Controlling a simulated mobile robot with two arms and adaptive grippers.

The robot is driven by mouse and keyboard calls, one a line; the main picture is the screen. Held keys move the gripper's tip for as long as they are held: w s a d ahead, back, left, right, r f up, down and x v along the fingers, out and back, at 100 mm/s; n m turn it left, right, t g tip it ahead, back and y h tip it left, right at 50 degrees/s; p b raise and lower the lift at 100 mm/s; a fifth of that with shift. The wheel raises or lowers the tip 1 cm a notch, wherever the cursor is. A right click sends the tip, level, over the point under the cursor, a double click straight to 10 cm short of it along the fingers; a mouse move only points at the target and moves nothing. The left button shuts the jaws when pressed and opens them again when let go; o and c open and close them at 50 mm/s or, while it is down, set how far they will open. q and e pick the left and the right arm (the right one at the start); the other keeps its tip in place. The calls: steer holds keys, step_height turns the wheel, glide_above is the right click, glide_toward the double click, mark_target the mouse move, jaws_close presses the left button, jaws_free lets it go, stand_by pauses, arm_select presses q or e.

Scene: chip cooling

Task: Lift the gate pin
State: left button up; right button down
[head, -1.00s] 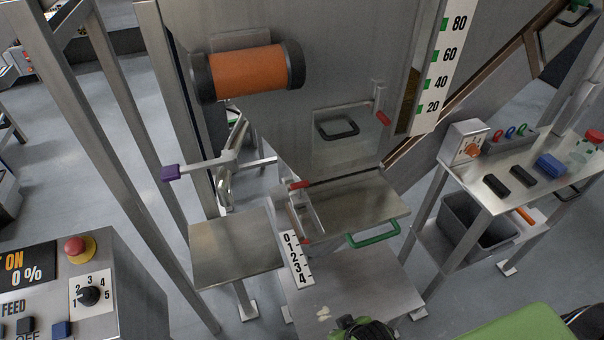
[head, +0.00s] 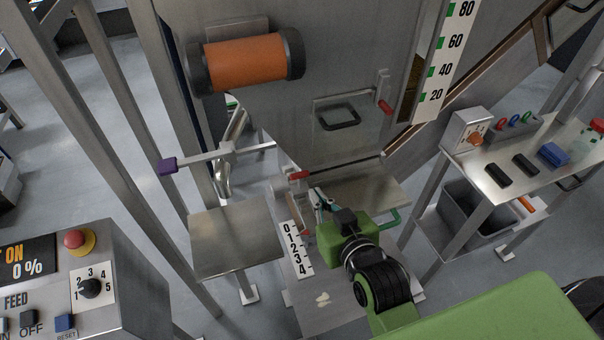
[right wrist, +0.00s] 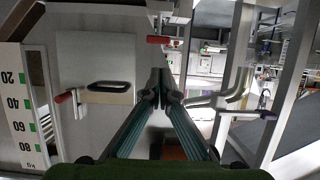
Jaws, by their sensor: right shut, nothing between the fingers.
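A small pin-like piece with a red grip (head: 299,175) stands at the gate below the hopper, above the numbered 0–4 scale. I take it for the gate pin; its red grip also shows in the right wrist view (right wrist: 158,39), above the fingertips in the picture. My right gripper (head: 317,197) is just right of and below this red grip in the head view, apart from it. Its fingers are shut and empty, with the tips together in the right wrist view (right wrist: 163,88). The pin's lower part is hard to make out. My left gripper is not in view.
A second red grip (head: 385,106) sits beside the hatch with a black handle (head: 339,117). A purple-ended lever (head: 168,165) sticks out left. A flat metal plate (head: 235,243) lies left of the scale.

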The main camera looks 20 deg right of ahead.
step_height(320, 180, up, 2)
steer(key=w+t, duration=0.1)
steer(key=p, duration=0.3)
glide_above(300, 182)
steer(key=s, duration=0.2)
steer(key=f, duration=0.2)
step_height(300, 182, down, 4)
steer(key=shift+f+p, duration=0.1)
steer(key=shift+p, duration=0.2)
